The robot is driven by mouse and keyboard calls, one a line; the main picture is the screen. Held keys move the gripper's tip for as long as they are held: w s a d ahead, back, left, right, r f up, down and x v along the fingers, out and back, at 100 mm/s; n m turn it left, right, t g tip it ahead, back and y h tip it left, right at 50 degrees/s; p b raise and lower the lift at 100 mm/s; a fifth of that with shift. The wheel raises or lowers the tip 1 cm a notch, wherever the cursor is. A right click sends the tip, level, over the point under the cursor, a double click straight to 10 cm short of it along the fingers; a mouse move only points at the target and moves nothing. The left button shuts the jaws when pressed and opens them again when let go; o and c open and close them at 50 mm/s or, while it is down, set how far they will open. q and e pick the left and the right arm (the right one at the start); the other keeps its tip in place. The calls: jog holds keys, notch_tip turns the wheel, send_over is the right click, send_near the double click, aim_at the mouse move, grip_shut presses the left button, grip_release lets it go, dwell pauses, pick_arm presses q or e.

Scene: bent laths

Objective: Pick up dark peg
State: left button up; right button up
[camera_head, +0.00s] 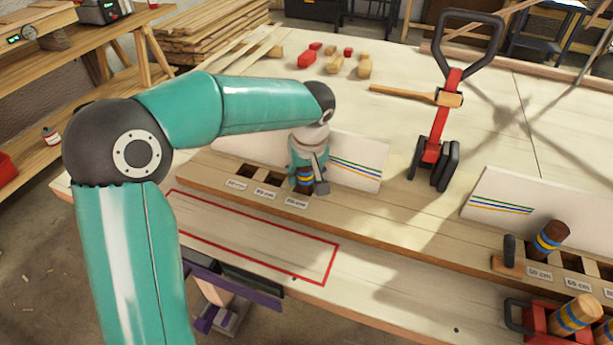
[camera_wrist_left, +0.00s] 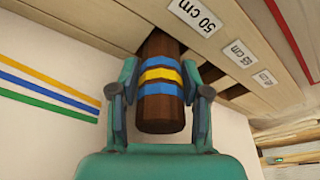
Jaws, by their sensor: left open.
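A dark brown peg with blue and yellow bands (camera_wrist_left: 161,85) stands in a slot by the 50 cm label in the left wrist view. Its banded part also shows under my gripper in the head view (camera_head: 305,177). My left gripper (camera_wrist_left: 160,105) is open, with one finger on each side of the peg. A narrow gap shows between the peg and the right finger; contact on the left side is hard to tell. A second dark banded peg (camera_head: 551,237) stands in the right-hand slots in the head view. My right gripper is not in view.
A white panel with coloured stripes (camera_head: 350,163) stands just behind the slots. A mallet (camera_head: 415,93), a red-and-black tool with a loop handle (camera_head: 438,130) and a lighter banded peg (camera_head: 577,315) are on the right. The red-outlined area (camera_head: 250,240) in front is clear.

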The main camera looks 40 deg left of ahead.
pick_arm(q)
jog(key=shift+f, duration=0.1)
jog(key=shift+c, duration=0.3)
jog(key=c, duration=0.8)
